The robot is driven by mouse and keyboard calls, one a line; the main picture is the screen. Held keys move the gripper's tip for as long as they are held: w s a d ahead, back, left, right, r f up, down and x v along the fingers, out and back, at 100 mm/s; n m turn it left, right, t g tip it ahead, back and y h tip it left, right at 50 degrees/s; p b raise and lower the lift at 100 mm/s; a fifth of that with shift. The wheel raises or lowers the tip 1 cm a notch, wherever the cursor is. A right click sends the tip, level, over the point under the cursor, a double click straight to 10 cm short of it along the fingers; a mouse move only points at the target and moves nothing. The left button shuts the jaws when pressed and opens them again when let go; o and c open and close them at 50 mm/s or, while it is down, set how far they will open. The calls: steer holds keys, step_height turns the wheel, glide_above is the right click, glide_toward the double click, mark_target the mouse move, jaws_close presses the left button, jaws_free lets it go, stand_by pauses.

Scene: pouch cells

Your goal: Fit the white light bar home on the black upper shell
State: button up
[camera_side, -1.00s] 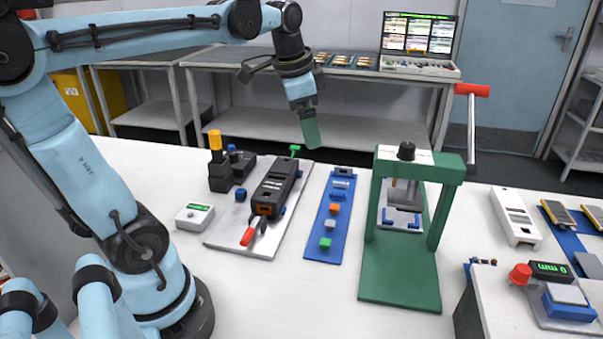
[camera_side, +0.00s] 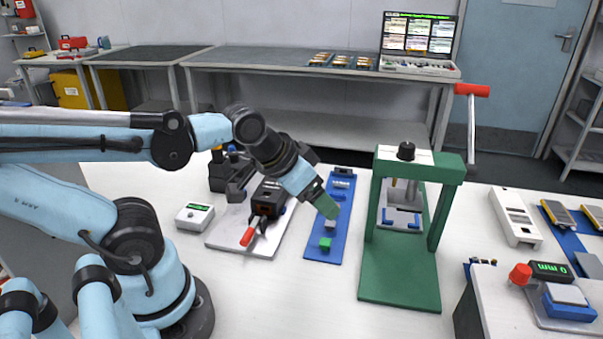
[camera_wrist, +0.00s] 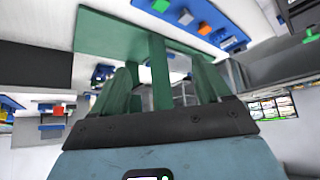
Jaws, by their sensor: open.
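The black shell (camera_side: 268,193) lies on a pale board left of the blue parts strip, partly hidden behind my arm. A pale piece (camera_side: 341,184) lies near the far end of the blue strip (camera_side: 322,253); I cannot tell for sure that it is the white light bar. My gripper (camera_side: 327,207) has green fingers and is over the middle of the strip, covering the orange piece there. I cannot tell its height above the strip. In the wrist view the fingers of my gripper (camera_wrist: 165,75) are spread apart, with no part clearly held between them.
A green press (camera_side: 398,275) stands just right of the strip. A grey block (camera_side: 329,224) and a green block (camera_side: 325,243) sit on the strip's near part. A small white box (camera_side: 195,216) is at the left. A white unit (camera_side: 515,218) lies right of the press.

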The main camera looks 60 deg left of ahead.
steer(key=w+a+r+n+g, duration=0.2)
steer(key=w+a+r, duration=0.1)
steer(key=w+r, duration=0.15)
steer(key=n+g, duration=0.5)
steer(key=n, duration=0.2)
glide_above(339, 182)
step_height(339, 182, down, 6)
step_height(339, 182, down, 6)
steer(key=shift+f, duration=0.1)
steer(key=shift+w+d+f, duration=0.1)
steer(key=shift+f, duration=1.25)
steer(key=shift+w+d+f, duration=0.1)
steer(key=shift+f, duration=1.2)
steer(key=c, duration=1.1)
